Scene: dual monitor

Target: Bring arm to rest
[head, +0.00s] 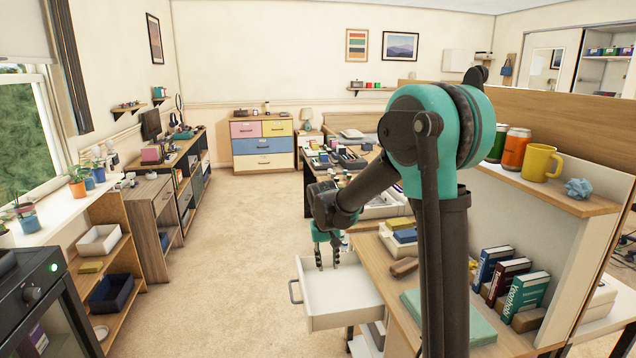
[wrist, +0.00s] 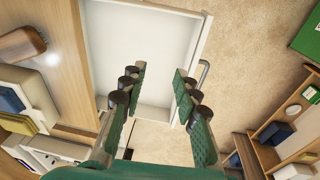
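My gripper (head: 327,254) is at the end of my teal and dark grey arm, over the open white drawer (head: 345,290) of the wooden desk. In the wrist view my gripper (wrist: 158,98) points down with its green padded fingers spread apart and nothing between them. Below the fingers the drawer (wrist: 165,45) shows a bare white inside, and its metal handle (wrist: 204,75) is on the right. My arm hides part of the desk in the head view.
The desk (head: 445,275) holds a teal board (head: 470,318) and several books (head: 508,282). A shelf above has a yellow mug (head: 540,162), cans (head: 514,148) and a blue crumpled ball (head: 578,188). Carpet (head: 235,240) left of the drawer is clear. Shelves (head: 115,260) stand under the window.

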